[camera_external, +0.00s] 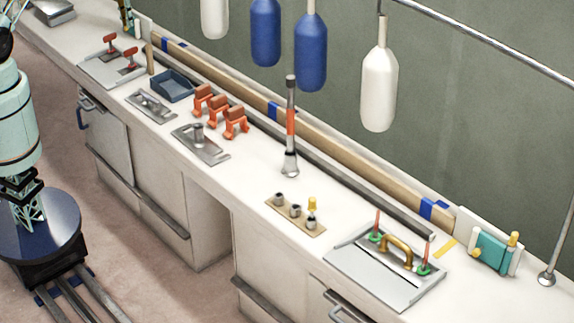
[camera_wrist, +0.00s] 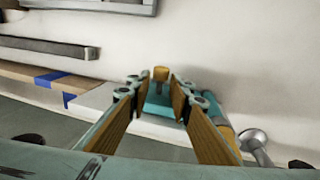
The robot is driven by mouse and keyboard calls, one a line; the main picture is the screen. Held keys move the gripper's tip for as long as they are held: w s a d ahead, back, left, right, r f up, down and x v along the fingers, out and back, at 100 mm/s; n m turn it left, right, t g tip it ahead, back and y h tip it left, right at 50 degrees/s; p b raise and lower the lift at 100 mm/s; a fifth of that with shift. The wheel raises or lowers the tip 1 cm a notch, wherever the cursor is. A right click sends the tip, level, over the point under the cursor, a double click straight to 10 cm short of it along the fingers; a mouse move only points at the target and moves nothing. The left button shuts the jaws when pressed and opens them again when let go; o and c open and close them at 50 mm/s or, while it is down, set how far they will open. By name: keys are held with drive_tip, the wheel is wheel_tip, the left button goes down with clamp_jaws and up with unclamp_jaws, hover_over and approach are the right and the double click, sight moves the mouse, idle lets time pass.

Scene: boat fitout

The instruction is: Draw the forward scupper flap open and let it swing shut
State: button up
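In the wrist view a teal flap (camera_wrist: 160,106) with a yellow knob (camera_wrist: 161,73) lies just beyond my gripper (camera_wrist: 157,88). My gripper is open, its wood-coloured fingers apart on either side of the knob; I cannot tell whether they touch it. The fingers hide part of the flap. In the external view, a similar teal flap (camera_external: 492,252) with yellow knobs stands shut-looking at the far right of the counter. The pictures do not label which flap is forward. My gripper is hardly distinguishable in the external view, at the top left.
A metal post foot (camera_wrist: 254,139) stands right of the flap in the wrist view. A dark bar (camera_wrist: 45,47) and a plank with blue tape (camera_wrist: 52,78) lie left. Bottles (camera_external: 380,85) hang over the counter, and an upright tool (camera_external: 290,125) stands mid-counter.

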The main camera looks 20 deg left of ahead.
drive_tip(key=shift+s+d+f, duration=0.1)
drive_tip(key=shift+f, duration=0.55)
drive_tip(key=shift+c, duration=0.5)
clamp_jaws()
